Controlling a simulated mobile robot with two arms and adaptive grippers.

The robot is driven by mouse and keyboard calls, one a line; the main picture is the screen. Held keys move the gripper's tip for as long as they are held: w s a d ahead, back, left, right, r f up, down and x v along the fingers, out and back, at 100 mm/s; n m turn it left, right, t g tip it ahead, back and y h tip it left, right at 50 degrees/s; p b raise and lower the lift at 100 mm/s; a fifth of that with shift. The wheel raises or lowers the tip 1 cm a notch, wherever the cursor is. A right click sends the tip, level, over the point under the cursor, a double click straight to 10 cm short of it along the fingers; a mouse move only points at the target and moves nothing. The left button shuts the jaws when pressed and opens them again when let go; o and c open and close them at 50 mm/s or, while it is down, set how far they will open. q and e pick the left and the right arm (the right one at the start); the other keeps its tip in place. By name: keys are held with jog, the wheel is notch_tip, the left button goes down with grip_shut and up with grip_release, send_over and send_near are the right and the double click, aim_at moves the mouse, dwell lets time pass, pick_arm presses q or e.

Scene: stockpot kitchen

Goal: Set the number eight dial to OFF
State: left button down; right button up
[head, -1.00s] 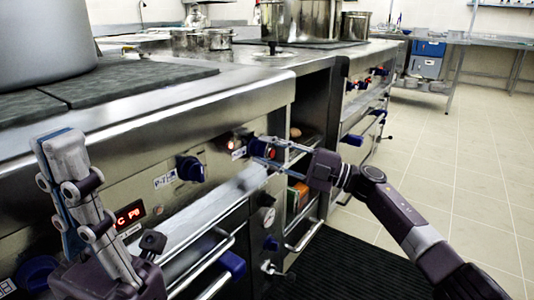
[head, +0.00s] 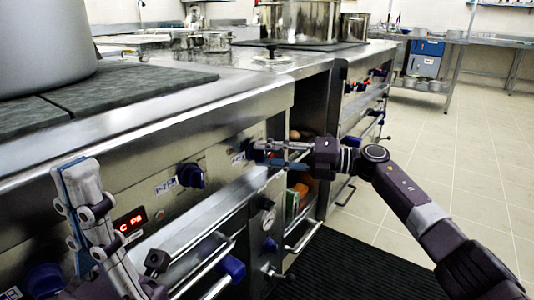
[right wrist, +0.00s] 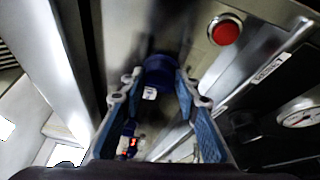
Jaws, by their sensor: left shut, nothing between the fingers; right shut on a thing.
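A blue dial (head: 258,153) sits on the stove's steel front panel, to the right of another blue dial (head: 191,176) labelled P-7. Its own small label is too small to read. My right gripper (head: 268,153) is shut on the right-hand dial, its fingers reaching in from the right. In the right wrist view the blue dial (right wrist: 159,72) lies between the two blue-padded fingers (right wrist: 158,85). The dial's pointer setting cannot be made out. My left gripper (head: 76,165) is shut and empty, pointing up at the lower left, away from the dials.
A red digital display (head: 130,220) is lit on the panel. A round red light or button (right wrist: 225,30) is beside the dial in the right wrist view. Oven handles (head: 205,262) stick out below. A large pot (head: 45,40) stands on the stove.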

jog(key=shift+s+f, duration=0.1)
jog(key=shift+f, duration=0.1)
jog(key=o, duration=1.1)
jog(key=shift+r, duration=0.1)
jog(key=v, duration=1.2)
jog(key=shift+d, duration=0.1)
